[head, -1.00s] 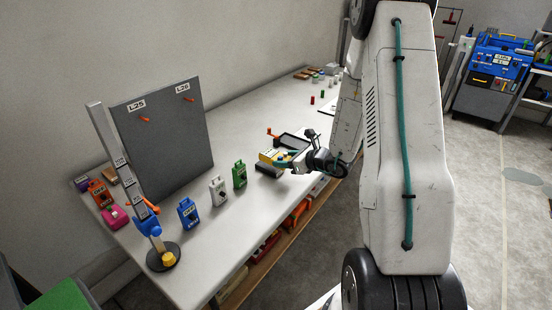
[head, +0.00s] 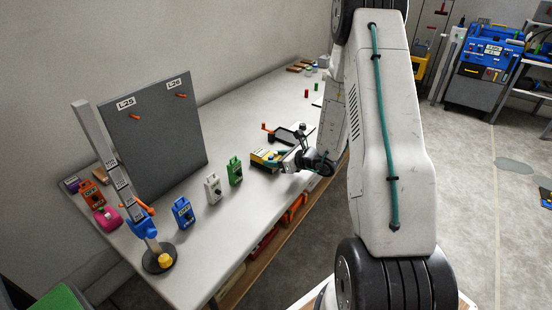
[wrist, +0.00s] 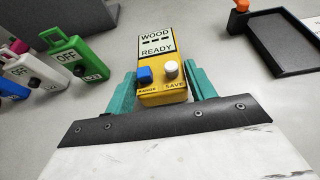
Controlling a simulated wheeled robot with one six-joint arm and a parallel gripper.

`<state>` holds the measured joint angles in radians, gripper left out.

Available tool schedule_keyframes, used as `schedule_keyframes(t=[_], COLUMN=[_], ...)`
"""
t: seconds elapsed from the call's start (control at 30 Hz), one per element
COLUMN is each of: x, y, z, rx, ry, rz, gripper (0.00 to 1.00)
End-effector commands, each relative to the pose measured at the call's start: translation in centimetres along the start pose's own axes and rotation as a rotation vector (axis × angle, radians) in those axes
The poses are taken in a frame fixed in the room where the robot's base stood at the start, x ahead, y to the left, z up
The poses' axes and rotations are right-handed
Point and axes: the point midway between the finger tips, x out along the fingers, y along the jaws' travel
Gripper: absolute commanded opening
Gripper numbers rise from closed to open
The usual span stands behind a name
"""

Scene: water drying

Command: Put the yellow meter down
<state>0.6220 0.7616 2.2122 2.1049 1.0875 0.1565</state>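The yellow meter (head: 263,157) is at the right part of the long table, beyond the green meter. In the head view my gripper (head: 281,157) comes in from the right, low over the table. I cannot tell whether the meter's underside touches the tabletop.
Left of it stand the green meter (head: 235,170), a white meter (head: 213,188) and a blue meter (head: 183,212). A dark tray (wrist: 281,40) with an orange-topped part lies close on the right. A grey panel (head: 155,135) stands behind. Bare tabletop surrounds the meter.

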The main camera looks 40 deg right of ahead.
Motion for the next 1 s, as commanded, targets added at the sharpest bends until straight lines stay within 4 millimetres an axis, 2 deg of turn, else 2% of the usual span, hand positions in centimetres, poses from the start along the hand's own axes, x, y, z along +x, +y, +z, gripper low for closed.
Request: schedule_keyframes(t=[0.03,0.07,0.37,0.47,0.57,0.8,1.0], x=[0.0,0.0,-0.1,-0.8,-2.4,-7.7,-10.9], y=[0.0,0.0,0.0,-0.1,-0.1,-0.1,-0.1], z=[0.0,0.1,0.2,0.2,0.3,0.3,0.3], rx=[0.0,0.0,0.0,0.001,0.001,0.001,0.001], ry=[0.0,0.0,0.0,0.0,0.0,-0.001,-0.001], rz=[0.0,0.0,0.0,-0.003,-0.004,-0.005,-0.004], gripper=[0.69,0.74,0.74,0.74,0.74,0.74,0.74])
